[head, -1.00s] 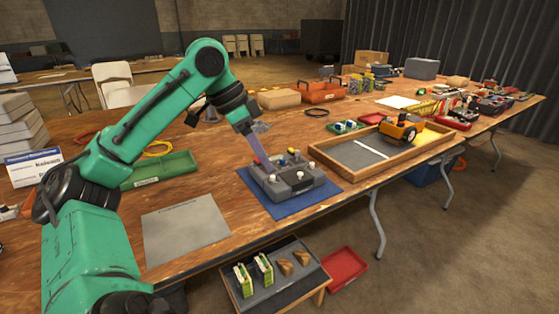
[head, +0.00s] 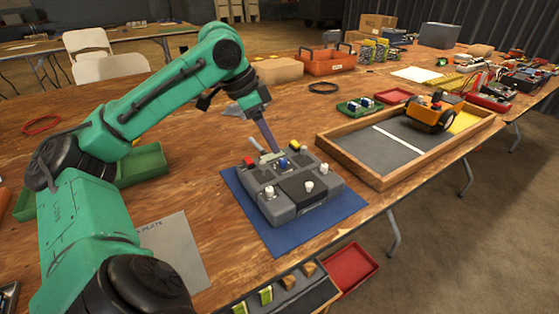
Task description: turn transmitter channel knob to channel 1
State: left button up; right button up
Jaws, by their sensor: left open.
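The grey transmitter (head: 288,207) lies on a blue mat (head: 262,231). Its top carries a red part (head: 249,161), a blue part (head: 283,162), a yellow part (head: 294,145) and several white knobs or sticks, one at the front left (head: 269,190) and one near the front middle (head: 309,186). I cannot read any channel marking. My left gripper (head: 272,147) comes down from above at the transmitter's back edge, near the blue and yellow parts. It is open with nothing visible in it; whether it touches the transmitter is unclear. My right gripper is out of view.
A wooden-framed tray (head: 355,166) with an orange wheeled robot (head: 430,117) stands just right of the transmitter. A green tray (head: 142,165) lies behind my left arm. A grey plate (head: 180,250) is at the front left. A red bin (head: 348,269) sits below the table edge.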

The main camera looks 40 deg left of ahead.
aim_at(282, 160)
pick_arm(q)
jog(key=x, duration=0.6)
jog(key=shift+w+f, duration=0.15)
jog(key=shift+f, duration=0.1)
grip_shut()
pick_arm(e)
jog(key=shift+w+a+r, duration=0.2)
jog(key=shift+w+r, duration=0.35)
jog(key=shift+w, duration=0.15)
